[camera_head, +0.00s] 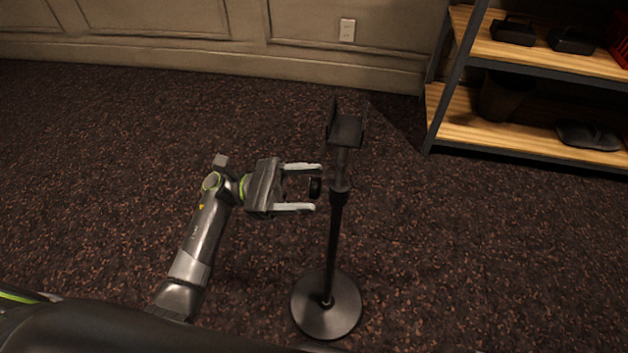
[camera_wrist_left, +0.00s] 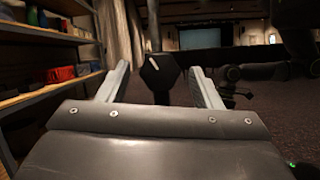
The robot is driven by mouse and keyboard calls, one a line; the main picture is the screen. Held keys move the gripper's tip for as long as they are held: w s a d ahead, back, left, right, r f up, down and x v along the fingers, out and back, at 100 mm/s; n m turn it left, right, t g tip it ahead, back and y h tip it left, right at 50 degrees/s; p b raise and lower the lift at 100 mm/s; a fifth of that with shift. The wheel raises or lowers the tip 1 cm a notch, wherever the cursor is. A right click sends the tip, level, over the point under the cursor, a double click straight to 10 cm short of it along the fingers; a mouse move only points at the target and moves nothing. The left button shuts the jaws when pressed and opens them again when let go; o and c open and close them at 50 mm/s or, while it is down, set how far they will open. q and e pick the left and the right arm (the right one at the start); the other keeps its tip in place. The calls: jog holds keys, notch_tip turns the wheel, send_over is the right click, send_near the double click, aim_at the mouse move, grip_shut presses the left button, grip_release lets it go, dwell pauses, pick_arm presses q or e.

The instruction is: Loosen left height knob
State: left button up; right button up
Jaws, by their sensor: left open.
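A black stand with a round base (camera_head: 326,306), a thin pole (camera_head: 335,240) and a forked cradle (camera_head: 345,130) on top stands upright on the carpet. A dark height knob (camera_head: 315,187) sticks out from the left of the pole below the cradle. My left gripper (camera_head: 317,188) comes from the left, open, with one finger on each side of the knob. In the left wrist view the knob (camera_wrist_left: 160,72) shows as a dark faceted shape with a pale mark, between the spread fingertips (camera_wrist_left: 159,68). Gaps show on both sides of it. My right gripper is not clearly seen.
A shelf unit (camera_head: 530,150) with wooden boards, holding dark items, stands at the upper right. A panelled wall with a socket (camera_head: 347,30) runs along the back. The carpet around the stand is clear.

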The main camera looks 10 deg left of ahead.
pick_arm(q)
jog(key=shift+x, duration=1.05)
pick_arm(e)
jog(key=shift+d+f, duration=0.1)
jog(key=shift+f, duration=0.1)
pick_arm(q)
jog(key=c, duration=1)
